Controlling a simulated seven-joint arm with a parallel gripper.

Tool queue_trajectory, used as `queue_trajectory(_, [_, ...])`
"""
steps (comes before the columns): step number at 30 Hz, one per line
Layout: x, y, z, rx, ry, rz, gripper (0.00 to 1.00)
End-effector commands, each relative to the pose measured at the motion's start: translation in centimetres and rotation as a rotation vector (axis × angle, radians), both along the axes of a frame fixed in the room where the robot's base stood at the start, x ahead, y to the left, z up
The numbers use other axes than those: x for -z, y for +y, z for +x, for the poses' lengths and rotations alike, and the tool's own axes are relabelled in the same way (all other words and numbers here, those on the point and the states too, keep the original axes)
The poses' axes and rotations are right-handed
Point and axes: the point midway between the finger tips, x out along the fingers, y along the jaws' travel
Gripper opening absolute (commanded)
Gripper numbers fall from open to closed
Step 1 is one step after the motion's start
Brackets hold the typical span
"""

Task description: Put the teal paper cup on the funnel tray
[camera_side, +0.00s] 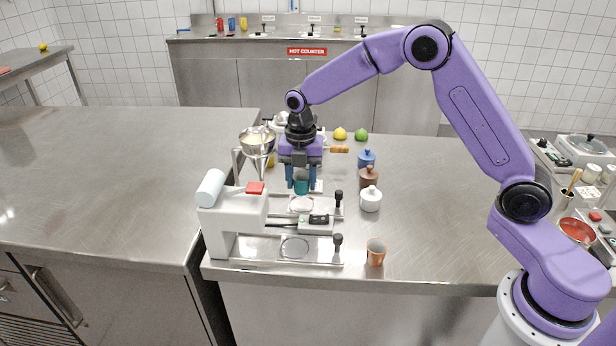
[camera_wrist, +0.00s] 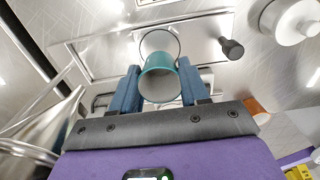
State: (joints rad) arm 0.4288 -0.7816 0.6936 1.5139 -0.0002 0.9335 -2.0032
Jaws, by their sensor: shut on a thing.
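The teal paper cup (camera_side: 301,186) is held upright between the fingertips of my gripper (camera_side: 302,184), which points down. In the wrist view the cup (camera_wrist: 160,84) sits between the two blue fingers (camera_wrist: 160,88), its open mouth facing the camera. The metal funnel (camera_side: 257,143) stands on a frame just left of my gripper. The metal tray (camera_side: 286,188) at the funnel's foot is partly hidden by the gripper and cup. In the wrist view a ring on a metal plate (camera_wrist: 112,62) shows beyond the cup. I cannot tell whether the cup touches the tray.
A white sealing machine (camera_side: 232,222) with a red button stands in front, with a lower plate and black knobs beside it. Blue, brown and white jars (camera_side: 371,200) stand to the right. An orange cup (camera_side: 376,252) is near the front edge.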

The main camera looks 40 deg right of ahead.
Motion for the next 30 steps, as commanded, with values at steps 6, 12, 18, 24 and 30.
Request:
queue_trajectory(6, [0.6,0.0,0.1,0.000,0.001,-0.001,0.14])
queue_trajectory(12, [1.8,0.0,0.0,0.000,0.002,-0.001,0.14])
queue_trajectory(18, [3.1,0.0,0.0,0.000,0.002,-0.001,0.14])
queue_trajectory(24, [3.5,0.0,0.0,0.000,-0.001,0.001,0.14])
queue_trajectory(30, [3.5,0.0,0.0,0.000,0.000,0.000,0.14])
